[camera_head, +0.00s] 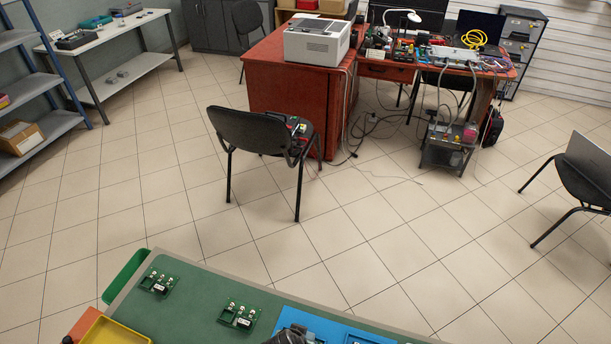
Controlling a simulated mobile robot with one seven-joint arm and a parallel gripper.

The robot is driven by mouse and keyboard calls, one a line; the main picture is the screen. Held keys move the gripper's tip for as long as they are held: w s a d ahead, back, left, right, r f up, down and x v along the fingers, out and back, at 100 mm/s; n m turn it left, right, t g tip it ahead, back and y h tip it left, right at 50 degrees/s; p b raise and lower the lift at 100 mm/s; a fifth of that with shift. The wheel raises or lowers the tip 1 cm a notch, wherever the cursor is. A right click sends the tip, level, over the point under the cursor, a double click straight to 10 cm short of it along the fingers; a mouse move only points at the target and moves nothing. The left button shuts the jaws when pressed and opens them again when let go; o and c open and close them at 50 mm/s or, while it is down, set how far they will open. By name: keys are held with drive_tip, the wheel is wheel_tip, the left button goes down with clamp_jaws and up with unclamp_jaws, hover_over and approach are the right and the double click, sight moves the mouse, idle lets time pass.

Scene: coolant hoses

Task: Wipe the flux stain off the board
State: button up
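Two small green circuit boards with pale and dark parts lie on the green bench top (195,306): one board (158,284) at the left and another board (239,316) nearer the middle. I cannot make out a flux stain on either. A blue mat or tray (360,338) lies to their right, cut off by the bottom edge, with a grey item on it. A dark, cut-off shape at the bottom edge, on the blue area's left side, may be part of my gripper. No fingertips can be made out. No wiping cloth or swab is clearly visible.
A green bin (125,276) sits at the bench's left edge, with a yellow tray (112,332) and an orange item (87,323) below. Beyond the bench are open tiled floor, a black chair (255,135) and a cluttered red desk (290,95). Another chair (580,190) stands right.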

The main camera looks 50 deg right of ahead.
drive_tip(key=shift+w+a, duration=0.5)
drive_tip(key=shift+w, duration=0.4)
drive_tip(key=shift+s, duration=0.1)
drive_tip(key=shift+s+d+p, duration=0.3)
drive_tip(key=shift+s+d, duration=0.1)
drive_tip(key=shift+s, duration=0.4)
drive_tip(key=shift+s+d+p, duration=0.25)
drive_tip(key=shift+s+d, duration=0.1)
drive_tip(key=shift+s, duration=0.45)
drive_tip(key=shift+w+a+b, duration=0.35)
drive_tip(key=shift+w, duration=0.5)
drive_tip(key=shift+w+a+b, duration=0.3)
drive_tip(key=shift+w+a, duration=0.05)
drive_tip(key=shift+w, duration=0.5)
wheel_tip(320, 180, up, 6)
drive_tip(key=p, duration=0.5)
drive_tip(key=shift+r+p, duration=0.1)
drive_tip(key=shift+p, duration=0.3)
